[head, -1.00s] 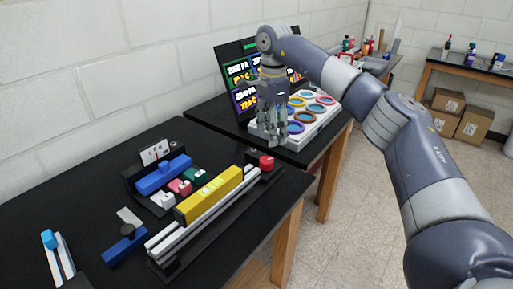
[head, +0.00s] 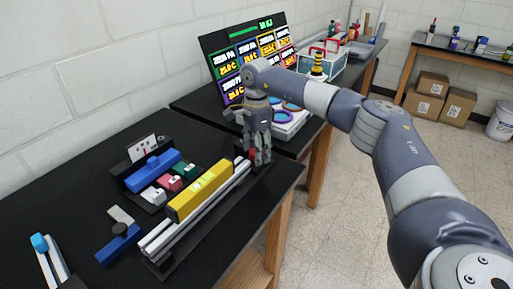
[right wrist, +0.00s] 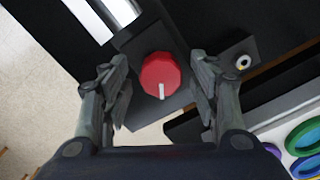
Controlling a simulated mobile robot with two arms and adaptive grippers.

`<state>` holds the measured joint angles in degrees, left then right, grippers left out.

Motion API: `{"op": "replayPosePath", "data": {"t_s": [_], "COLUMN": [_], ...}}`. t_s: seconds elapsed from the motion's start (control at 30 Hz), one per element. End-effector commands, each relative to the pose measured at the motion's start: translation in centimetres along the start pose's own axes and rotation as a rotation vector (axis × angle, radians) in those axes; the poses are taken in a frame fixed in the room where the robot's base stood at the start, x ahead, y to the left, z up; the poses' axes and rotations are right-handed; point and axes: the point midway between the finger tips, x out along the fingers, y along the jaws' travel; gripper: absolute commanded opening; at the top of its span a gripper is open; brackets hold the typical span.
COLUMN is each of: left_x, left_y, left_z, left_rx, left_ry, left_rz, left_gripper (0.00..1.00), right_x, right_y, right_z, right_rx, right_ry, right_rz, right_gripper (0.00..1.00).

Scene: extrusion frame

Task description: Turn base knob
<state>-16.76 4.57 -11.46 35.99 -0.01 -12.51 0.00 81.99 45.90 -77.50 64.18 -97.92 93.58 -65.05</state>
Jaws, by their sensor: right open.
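The base knob (right wrist: 161,75) is red and round with a white mark, and sits on a dark square base plate (right wrist: 140,38) in the right wrist view. My right gripper (right wrist: 161,92) is open, with one finger on each side of the knob and gaps between fingers and knob. In the head view my right gripper (head: 258,160) points down at the far end of the aluminium extrusion (head: 200,213), and its fingers hide most of the knob. A yellow level (head: 200,190) lies along the extrusion. My left gripper is not in view.
A blue bar (head: 153,171) and small coloured blocks stand left of the extrusion. A dark blue part (head: 118,245) lies nearer. Beyond my gripper are a tray with coloured rings (head: 290,122) and a display board (head: 245,58). The table's right side is free.

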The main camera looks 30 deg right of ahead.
Motion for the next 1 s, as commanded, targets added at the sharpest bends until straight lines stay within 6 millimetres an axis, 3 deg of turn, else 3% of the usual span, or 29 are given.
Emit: {"op": "replayPosePath", "data": {"t_s": [0.2,0.4,0.77,1.0], "left_x": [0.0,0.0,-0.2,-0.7], "left_y": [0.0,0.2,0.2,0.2], "left_z": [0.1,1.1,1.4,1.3], "left_rx": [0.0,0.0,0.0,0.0], "left_ry": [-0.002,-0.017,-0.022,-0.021], "left_rz": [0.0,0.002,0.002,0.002], "left_gripper": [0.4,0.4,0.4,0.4], "right_x": [0.0,0.0,-0.1,-0.2], "right_y": [0.0,0.0,0.0,-0.1], "right_z": [0.0,0.0,0.0,0.0], "right_rx": [0.0,0.0,0.032,0.161], "right_ry": [0.001,0.001,0.001,0.001], "right_rz": [0.0,0.0,0.001,0.0], "right_gripper": [0.53,0.12,0.12,0.12]}}
